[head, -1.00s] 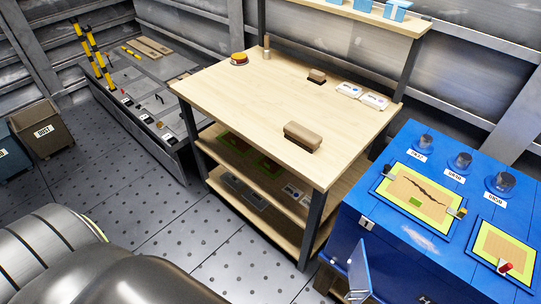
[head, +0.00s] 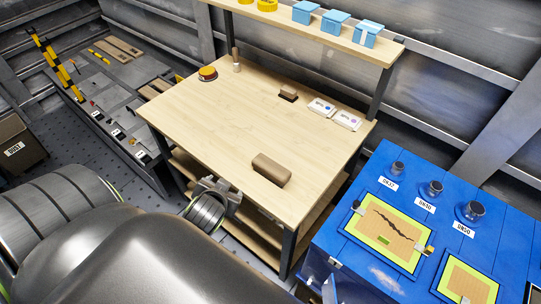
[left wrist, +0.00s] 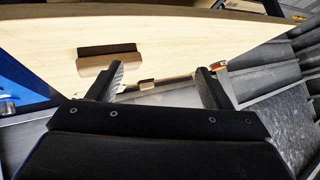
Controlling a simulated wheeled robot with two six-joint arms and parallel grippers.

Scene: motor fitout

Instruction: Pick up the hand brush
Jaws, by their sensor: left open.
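A brown block with a dark lower side, which looks like the hand brush (head: 272,168), lies on the wooden workbench (head: 205,125) near its front right edge. It also shows in the left wrist view (left wrist: 95,66), left of the fingers. A smaller brown block (head: 288,94) of similar look lies farther back on the bench. My left gripper (head: 222,190) is at the bench's front edge, left of the larger block and apart from it. In the left wrist view my left gripper (left wrist: 160,82) is open with nothing between its fingers. My right gripper is not in view.
A red-and-yellow button (head: 207,74) and an upright wooden-handled item (head: 236,60) stand at the back left of the bench. White boxes (head: 334,114) lie at the back right. A blue cabinet (head: 330,215) stands right of the bench. The bench's middle is clear.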

